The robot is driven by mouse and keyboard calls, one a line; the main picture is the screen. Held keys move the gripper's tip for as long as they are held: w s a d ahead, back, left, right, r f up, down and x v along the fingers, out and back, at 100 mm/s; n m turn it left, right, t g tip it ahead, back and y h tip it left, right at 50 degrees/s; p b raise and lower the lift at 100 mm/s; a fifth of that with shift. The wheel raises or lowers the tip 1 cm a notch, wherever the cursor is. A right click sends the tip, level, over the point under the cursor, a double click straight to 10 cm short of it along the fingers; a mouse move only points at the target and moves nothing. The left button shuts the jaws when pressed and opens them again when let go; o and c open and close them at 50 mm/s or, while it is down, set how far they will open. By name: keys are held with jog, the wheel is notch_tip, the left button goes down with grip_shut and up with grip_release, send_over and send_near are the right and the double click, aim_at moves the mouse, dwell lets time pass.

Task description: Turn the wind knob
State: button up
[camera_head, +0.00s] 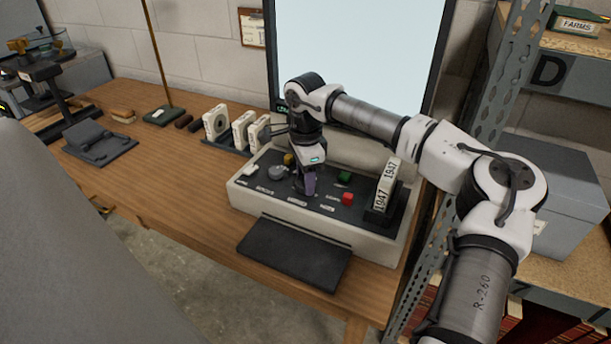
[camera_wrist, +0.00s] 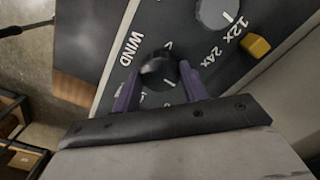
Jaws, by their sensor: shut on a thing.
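The wind knob (camera_wrist: 158,73) is a dark round knob with a pale pointer line, beside the label WIND on the dark control panel (camera_wrist: 205,45). My gripper (camera_wrist: 160,85) has its two purple fingers on either side of the knob and is shut on it in the wrist view. In the head view my gripper (camera_head: 305,185) reaches straight down onto the panel of the pale machine (camera_head: 402,240); there the wind knob is hidden behind the fingers.
On the panel are a grey knob (camera_wrist: 213,12) marked 12x 24x, a yellow button (camera_wrist: 256,46), a green button (camera_head: 344,177) and a red button (camera_head: 347,198). A box marked 1947 (camera_head: 388,180) stands at right. Several white reel boxes (camera_head: 216,122) stand left. A dark tray (camera_head: 293,252) juts out front.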

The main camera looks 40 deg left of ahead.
dwell(0.4)
jog(key=o, duration=1)
notch_tip(320, 180, up, 14)
jog(key=b, duration=0.1)
jog(key=shift+s+f, duration=0.1)
jog(key=shift+f, duration=0.05)
